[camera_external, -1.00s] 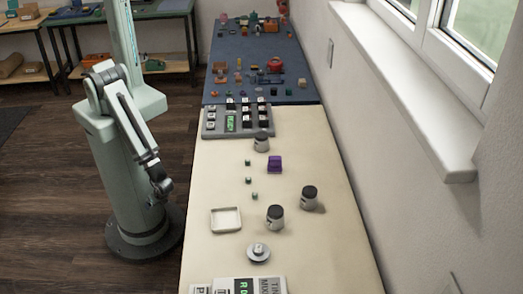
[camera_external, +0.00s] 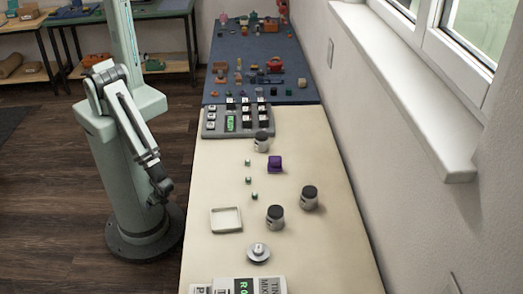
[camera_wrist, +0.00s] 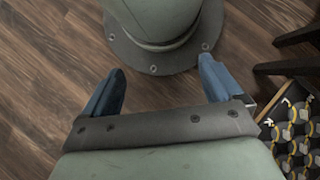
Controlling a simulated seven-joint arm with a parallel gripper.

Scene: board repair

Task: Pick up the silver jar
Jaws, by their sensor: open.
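The views do not show clearly which is the silver jar. My gripper (camera_external: 162,188) hangs low beside my base, left of the table and well away from the jars. In the wrist view its two blue fingers (camera_wrist: 160,88) are spread apart with nothing between them. No jar shows in the wrist view.
A grey keypad panel (camera_external: 222,131) and a blue mat (camera_external: 245,65) lie beyond. A wall and window sill (camera_external: 400,90) border the right.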

